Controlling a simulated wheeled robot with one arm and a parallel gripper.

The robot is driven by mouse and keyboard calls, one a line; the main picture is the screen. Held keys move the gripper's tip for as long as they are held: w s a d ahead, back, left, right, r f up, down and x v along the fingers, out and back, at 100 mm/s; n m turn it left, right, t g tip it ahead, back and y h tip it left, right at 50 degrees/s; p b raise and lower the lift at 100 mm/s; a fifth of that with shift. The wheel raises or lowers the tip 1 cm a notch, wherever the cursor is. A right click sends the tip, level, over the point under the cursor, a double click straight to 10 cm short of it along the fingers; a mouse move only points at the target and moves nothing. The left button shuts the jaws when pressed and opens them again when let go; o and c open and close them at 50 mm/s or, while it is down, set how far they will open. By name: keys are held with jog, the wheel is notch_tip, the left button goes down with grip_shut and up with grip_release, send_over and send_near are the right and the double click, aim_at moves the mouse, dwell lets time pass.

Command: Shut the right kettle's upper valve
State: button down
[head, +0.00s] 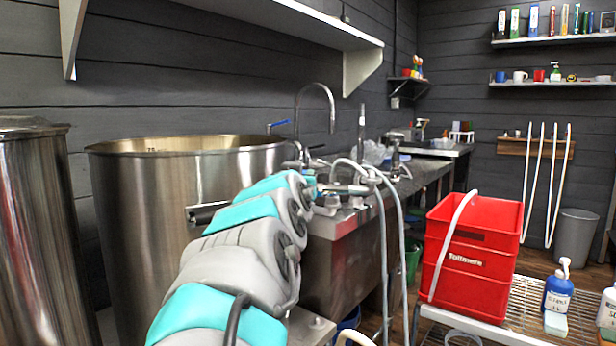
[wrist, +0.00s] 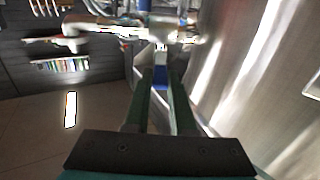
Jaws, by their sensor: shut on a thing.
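The right kettle (head: 180,190) is a large open steel pot in the middle left of the head view. Its curved steel wall also fills the right side of the wrist view (wrist: 240,60). My gripper's long dark green fingers reach forward in the wrist view (wrist: 161,78), close beside that wall. They are shut on a small blue piece (wrist: 160,76), which looks like the valve's blue handle. Pale metal fittings (wrist: 150,35) show blurred just beyond the fingertips. In the head view my arm covers the kettle's right side, and the valve and fingertips cannot be made out.
A second steel kettle (head: 35,230) stands at the far left. A steel sink (head: 340,255) with a curved tap (head: 332,100) and pale hoses (head: 385,250) is right of my arm. A red crate (head: 470,255) and bottles stand on a wire rack at the right.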

jog(key=shift+a+r, duration=0.1)
jog(key=shift+r, duration=0.15)
jog(key=c, duration=0.8)
grip_release()
jog(key=shift+f, duration=0.1)
jog(key=shift+o, duration=0.2)
jog(key=shift+d+f, duration=0.1)
jog(key=shift+d, duration=0.1)
